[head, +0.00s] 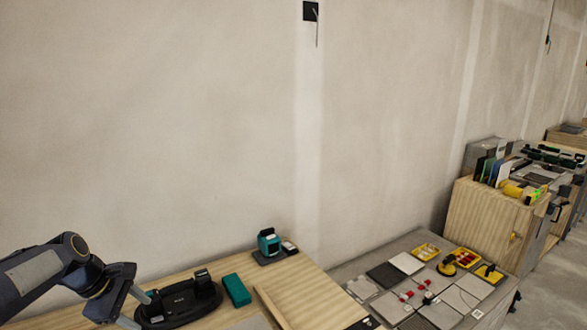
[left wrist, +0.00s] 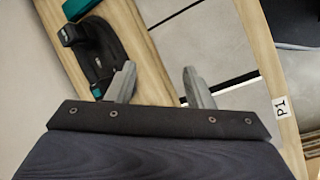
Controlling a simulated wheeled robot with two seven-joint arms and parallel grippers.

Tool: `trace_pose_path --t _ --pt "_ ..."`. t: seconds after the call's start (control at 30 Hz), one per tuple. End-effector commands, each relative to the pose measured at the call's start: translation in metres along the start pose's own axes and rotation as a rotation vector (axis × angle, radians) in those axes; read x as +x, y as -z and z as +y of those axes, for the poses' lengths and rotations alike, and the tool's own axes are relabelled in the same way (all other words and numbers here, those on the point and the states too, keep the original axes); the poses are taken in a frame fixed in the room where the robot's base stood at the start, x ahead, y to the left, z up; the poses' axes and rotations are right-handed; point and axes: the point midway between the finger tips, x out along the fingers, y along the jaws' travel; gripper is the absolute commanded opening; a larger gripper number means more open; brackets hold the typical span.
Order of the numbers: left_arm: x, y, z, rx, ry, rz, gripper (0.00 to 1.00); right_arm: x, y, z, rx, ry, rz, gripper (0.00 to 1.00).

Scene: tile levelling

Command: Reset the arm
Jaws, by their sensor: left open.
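My left arm comes in from the left in the head view, with its gripper (head: 136,308) low over the wooden table (head: 305,298), beside a black tool holder (head: 180,303). In the left wrist view the two grey fingers of my left gripper (left wrist: 160,85) stand apart with nothing between them. Grey tiles (left wrist: 205,50) lie on the table beyond the fingers, and the black holder shows at the upper left (left wrist: 100,50). My right gripper is in neither view.
A teal block (head: 237,290) and a teal device (head: 268,243) sit on the table. A grey table (head: 350,268) to the right carries several tiles and yellow trays. A wooden cabinet (head: 485,225) stands farther right. A plain wall (head: 200,130) runs behind.

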Motion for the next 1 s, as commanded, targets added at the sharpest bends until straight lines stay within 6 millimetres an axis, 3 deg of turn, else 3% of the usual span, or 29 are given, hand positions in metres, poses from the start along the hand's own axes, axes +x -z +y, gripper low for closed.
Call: trace_pose_path --t 0.1,0.23,0.4,0.53,0.7,1.0 --pt "-0.036 -0.041 -0.040 0.255 -0.042 0.006 0.47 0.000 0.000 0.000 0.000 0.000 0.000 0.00" --pt "-0.059 -0.085 -0.099 0.586 -0.086 0.024 0.47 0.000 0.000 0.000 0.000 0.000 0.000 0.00" --pt "-0.062 -0.126 -0.180 0.998 -0.131 0.068 0.47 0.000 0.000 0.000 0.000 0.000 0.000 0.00" --pt "-0.050 -0.143 -0.226 1.233 -0.151 0.102 0.47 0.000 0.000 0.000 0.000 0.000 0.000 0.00" --pt "-0.038 -0.151 -0.255 1.388 -0.159 0.128 0.47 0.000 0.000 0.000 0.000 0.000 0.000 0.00" --pt "-0.037 -0.152 -0.257 1.405 -0.160 0.132 0.47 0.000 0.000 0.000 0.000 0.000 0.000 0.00"
